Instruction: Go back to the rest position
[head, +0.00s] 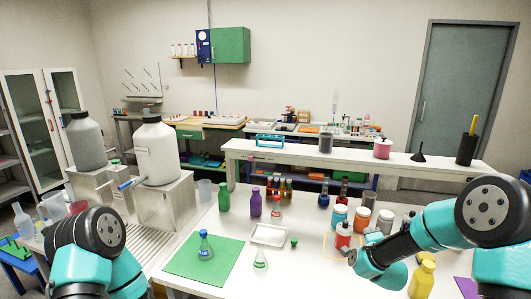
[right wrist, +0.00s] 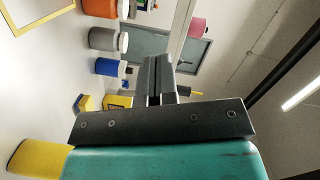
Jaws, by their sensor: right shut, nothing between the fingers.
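My right arm (head: 440,228) comes in from the right in the head view and bends down over the right part of the white table. Its fingers are hard to make out there. In the right wrist view my right gripper (right wrist: 158,75) is shut, with its two dark fingers together and nothing between them. My left arm (head: 95,235) shows at the lower left of the head view, bent over the table's left side. Its gripper is out of view.
Close to my right arm stand a red jar (head: 344,236), orange jars (head: 362,220) and a yellow bottle (head: 423,280). A flask (head: 205,247) stands on a green mat (head: 180,265). A white tray (head: 257,240) lies mid-table. A raised shelf (head: 300,156) runs behind.

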